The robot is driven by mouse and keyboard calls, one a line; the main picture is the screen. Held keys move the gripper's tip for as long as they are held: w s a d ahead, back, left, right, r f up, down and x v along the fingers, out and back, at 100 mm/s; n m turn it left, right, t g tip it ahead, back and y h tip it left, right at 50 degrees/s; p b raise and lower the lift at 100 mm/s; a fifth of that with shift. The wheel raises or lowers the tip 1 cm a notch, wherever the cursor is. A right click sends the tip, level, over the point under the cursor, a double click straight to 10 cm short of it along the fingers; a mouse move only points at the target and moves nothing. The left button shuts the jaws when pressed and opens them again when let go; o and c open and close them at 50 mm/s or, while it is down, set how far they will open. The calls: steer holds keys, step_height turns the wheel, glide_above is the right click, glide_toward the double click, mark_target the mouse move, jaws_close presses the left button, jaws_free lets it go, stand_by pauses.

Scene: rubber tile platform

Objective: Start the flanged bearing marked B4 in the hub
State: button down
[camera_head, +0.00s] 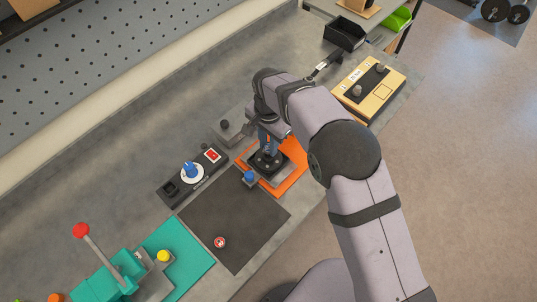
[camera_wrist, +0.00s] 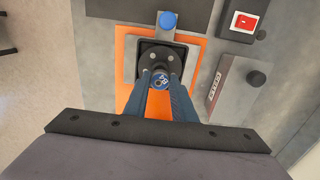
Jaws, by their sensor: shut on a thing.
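My gripper (camera_wrist: 160,86) is shut on a small round blue-faced part, which I take for the flanged bearing (camera_wrist: 160,79). Pale marks show on its face, too small to read as B4. The black round hub (camera_wrist: 155,53) lies just beyond the fingertips in the wrist view, in a dark square fixture on an orange mat (camera_wrist: 126,42). In the head view my gripper (camera_head: 268,146) points down over the hub (camera_head: 267,161). The bearing appears over the hub's near part; I cannot tell whether it touches or enters the bore.
A blue knob (camera_head: 249,176) stands at the fixture's edge. A dark mat (camera_head: 232,217) holds a small red-and-white round part (camera_head: 220,242). A black box (camera_head: 172,188) with a red switch (camera_head: 212,155) is left of the fixture. A grey block with a knob (camera_wrist: 232,90) stands beside the orange mat.

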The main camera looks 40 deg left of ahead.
mark_target(268, 148)
steer(key=shift+f+b, duration=0.85)
steer(key=shift+f, duration=0.5)
stand_by(3.2)
steer(key=c, duration=1.4)
jaws_free()
step_height(268, 148, up, 6)
steer(key=b, duration=0.3)
steer(key=shift+r, duration=0.65)
